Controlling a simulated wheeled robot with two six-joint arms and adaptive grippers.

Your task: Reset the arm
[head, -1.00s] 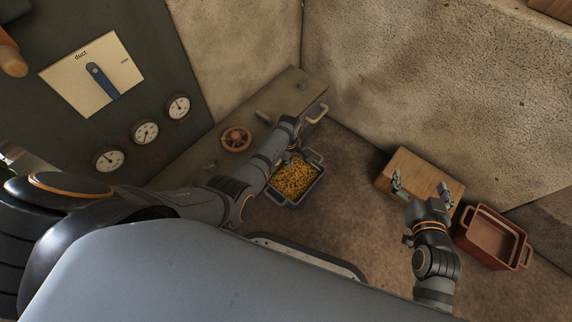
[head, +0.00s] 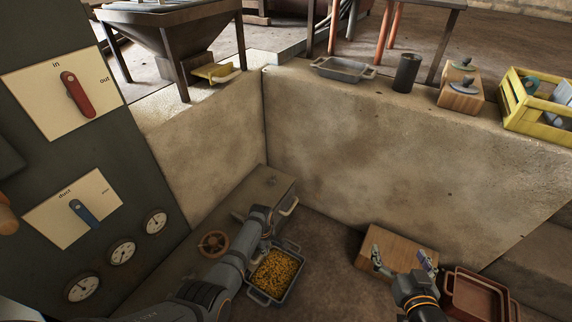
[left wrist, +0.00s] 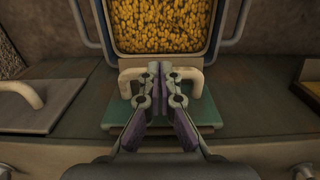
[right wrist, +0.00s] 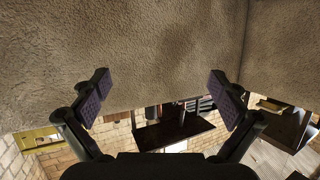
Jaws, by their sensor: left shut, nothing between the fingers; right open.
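My left arm reaches from the lower left over the metal bench in the head view. My left gripper (left wrist: 167,72) is shut and empty, in front of a pale handle (left wrist: 190,76) on a green plate (left wrist: 203,110). A grey bin of yellow pellets (left wrist: 160,25) lies just beyond its fingertips; the bin (head: 276,272) also shows in the head view beside my left arm. I cannot tell whether the fingertips touch the handle. My right gripper (head: 403,262) is open and empty, raised near a wooden box (head: 392,246). In the right wrist view its fingers (right wrist: 160,90) are wide apart.
A reddish-brown tray (head: 475,293) stands right of my right gripper. A control panel with a red lever (head: 77,94), a blue lever (head: 84,212) and gauges is at left. A wall ledge holds a grey tray (head: 342,70) and yellow crate (head: 545,105).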

